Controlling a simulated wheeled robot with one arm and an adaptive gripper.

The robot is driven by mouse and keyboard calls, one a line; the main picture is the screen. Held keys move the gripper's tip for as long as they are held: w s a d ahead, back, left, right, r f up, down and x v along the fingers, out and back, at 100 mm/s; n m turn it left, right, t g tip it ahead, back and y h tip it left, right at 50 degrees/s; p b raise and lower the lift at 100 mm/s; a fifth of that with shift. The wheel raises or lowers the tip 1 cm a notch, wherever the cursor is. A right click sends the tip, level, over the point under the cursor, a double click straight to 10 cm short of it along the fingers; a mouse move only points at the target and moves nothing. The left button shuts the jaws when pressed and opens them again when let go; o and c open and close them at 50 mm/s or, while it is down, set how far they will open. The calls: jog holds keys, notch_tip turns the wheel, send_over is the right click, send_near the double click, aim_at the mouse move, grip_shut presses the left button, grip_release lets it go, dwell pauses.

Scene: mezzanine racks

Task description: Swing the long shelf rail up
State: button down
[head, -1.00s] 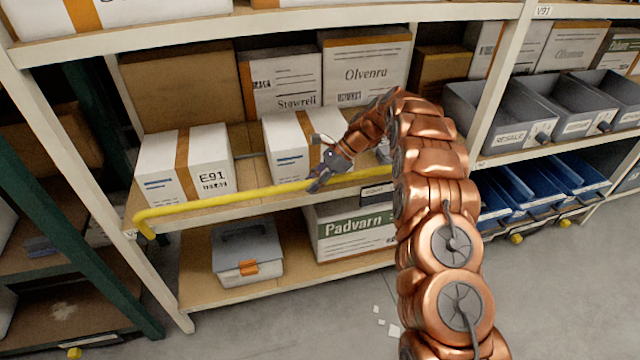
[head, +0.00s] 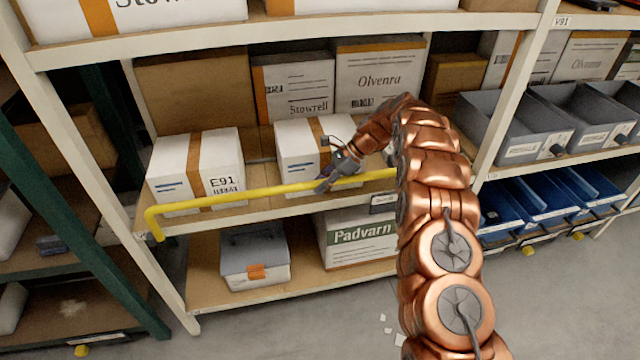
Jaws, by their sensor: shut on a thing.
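The long yellow shelf rail (head: 250,192) runs across the front of the middle shelf, with a bent end at the left post. Its right part passes behind my copper arm. My gripper (head: 326,184) is shut on the rail, right of the rail's middle as seen. The rail stands a little above the shelf's front edge and crosses in front of the lower part of the white E91 box (head: 168,178). The fingertips are small and partly hidden by the gripper body.
A second white box (head: 292,150) stands just behind my gripper. Cartons line the shelf back. The upper shelf edge (head: 200,48) overhangs the rail. A grey toolbox (head: 253,262) and a Padvarn box (head: 352,243) sit below. Grey bins (head: 515,135) are at right.

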jog(key=c, duration=0.9)
grip_release()
jog(key=shift+w, duration=0.15)
jog(key=shift+r, duration=0.1)
jog(key=v, duration=1.1)
jog(key=shift+w+d+r, duration=0.1)
jog(key=shift+d+r, duration=0.1)
jog(key=shift+d, duration=0.1)
jog(key=shift+r, duration=0.1)
